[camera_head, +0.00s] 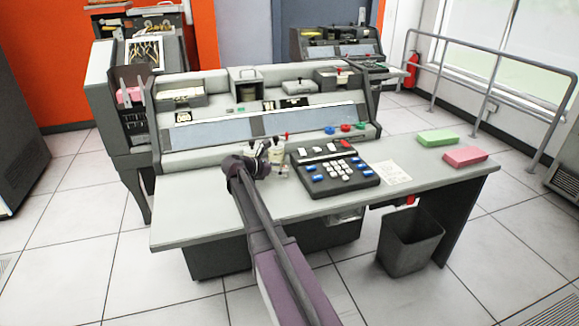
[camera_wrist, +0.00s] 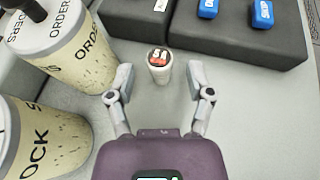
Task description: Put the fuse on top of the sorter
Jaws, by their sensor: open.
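A small white cylinder with a red and white top, which looks like the fuse (camera_wrist: 158,67), stands on the grey desk in the wrist view. My gripper (camera_wrist: 160,84) is open, with its two fingers on either side of the cylinder and gaps showing; I see no contact. In the head view my gripper (camera_head: 262,166) is low over the desk, and the cylinder is too small to make out surely. The large grey console (camera_head: 225,132) with sloping glass panels stands behind the gripper. No label shows which machine is the sorter.
Two cream labelled containers, one marked ORDERS (camera_wrist: 55,45), stand close left of my gripper. A dark keypad (camera_head: 335,168) lies to the right. Paper (camera_head: 394,172), green (camera_head: 438,138) and pink (camera_head: 465,155) blocks lie farther right. The desk's left front (camera_head: 195,215) is clear.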

